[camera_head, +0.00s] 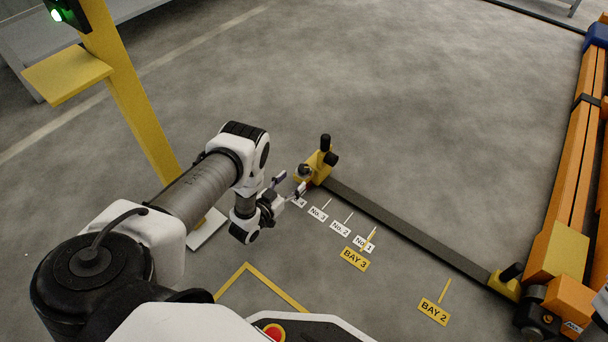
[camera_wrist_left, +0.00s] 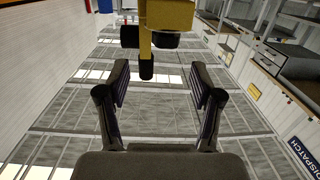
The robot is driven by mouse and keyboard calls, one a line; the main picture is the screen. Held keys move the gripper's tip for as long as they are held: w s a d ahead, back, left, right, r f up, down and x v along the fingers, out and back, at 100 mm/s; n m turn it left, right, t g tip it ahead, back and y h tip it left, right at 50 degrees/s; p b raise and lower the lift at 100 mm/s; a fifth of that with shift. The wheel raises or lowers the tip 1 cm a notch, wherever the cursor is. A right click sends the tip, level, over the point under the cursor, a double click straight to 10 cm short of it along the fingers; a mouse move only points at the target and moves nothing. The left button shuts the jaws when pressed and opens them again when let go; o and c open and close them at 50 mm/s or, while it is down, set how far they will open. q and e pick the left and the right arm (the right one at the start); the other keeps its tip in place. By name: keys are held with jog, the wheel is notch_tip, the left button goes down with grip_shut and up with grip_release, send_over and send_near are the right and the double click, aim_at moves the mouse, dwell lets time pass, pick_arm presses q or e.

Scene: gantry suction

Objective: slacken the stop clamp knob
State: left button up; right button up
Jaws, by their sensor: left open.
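The yellow stop clamp (camera_head: 318,166) sits at the far end of a dark floor rail, with an upright black handle (camera_head: 325,143) and a dark round knob (camera_head: 304,171) on its near side. In the left wrist view the yellow body (camera_wrist_left: 170,14) is at the top, with black knobs below it; I cannot tell which is the clamp knob. My left gripper (camera_head: 290,185) is open, close to the clamp's near side. In the wrist view its fingers (camera_wrist_left: 160,75) are spread, with nothing between them and the black parts just beyond. My right gripper is not in view.
The dark rail (camera_head: 410,226) runs to another yellow block (camera_head: 503,285) by an orange gantry leg (camera_head: 565,240). Floor labels and a BAY 3 sign (camera_head: 355,259) lie beside it. A yellow post (camera_head: 135,100) stands at left. The floor beyond is clear.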

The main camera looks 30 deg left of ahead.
aim_at(300, 171)
pick_arm(q)
jog(key=shift+w+a+f+t, duration=0.1)
jog(key=shift+a+f+t, duration=0.25)
jog(key=shift+f, duration=0.45)
jog(key=shift+w+a+r, duration=0.1)
jog(key=shift+w+r, duration=0.05)
jog(key=shift+w, duration=0.05)
jog(key=w+b, duration=0.2)
jog(key=w, duration=0.1)
jog(key=w+b, duration=0.2)
jog(key=w, duration=0.2)
jog(key=shift+d+r, duration=0.1)
jog(key=shift+d, duration=0.1)
jog(key=shift+w+r, duration=0.1)
jog(key=shift+w, duration=0.1)
jog(key=c, duration=1.2)
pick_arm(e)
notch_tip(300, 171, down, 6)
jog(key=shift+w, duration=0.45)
